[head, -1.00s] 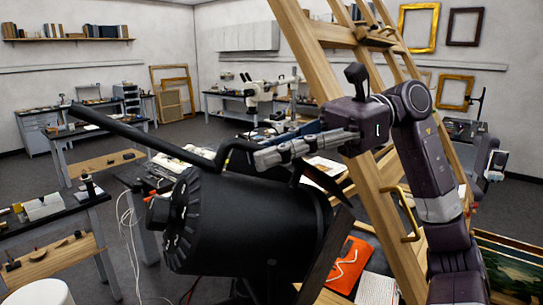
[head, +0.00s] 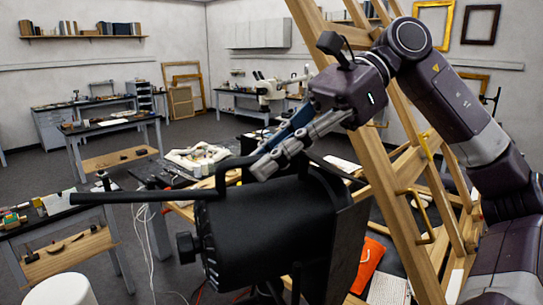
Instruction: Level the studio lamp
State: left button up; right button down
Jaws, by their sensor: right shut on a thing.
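The studio lamp (head: 265,232) is a large black cylinder housing in the middle foreground of the head view. Its dark squarish front end faces right, and a knob sticks out at its left rear. A long black handle bar (head: 140,197) runs out to the left, close to horizontal, and bends up over the top of the housing. My right gripper (head: 264,168) comes down from the upper right and is shut on the handle where it rises above the housing. The fingertips partly hide the grip. The lamp's stand is mostly out of view. My left gripper is not in view.
A tall wooden easel (head: 370,190) stands close behind and right of the lamp, beside my right arm. A workbench (head: 50,215) with small items is at left, and a white round top (head: 60,291) is at lower left. An orange cloth (head: 368,262) lies behind the lamp.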

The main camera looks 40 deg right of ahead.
jog(key=shift+f, duration=0.1)
jog(key=c, duration=2.3)
grip_release()
jog(key=shift+c, duration=0.2)
jog(key=o, duration=0.3)
jog(key=shift+w+a, duration=0.1)
jog(key=shift+a, duration=0.15)
jog(key=shift+d, duration=0.15)
jog(key=v, duration=1.2)
jog(key=shift+w, duration=0.1)
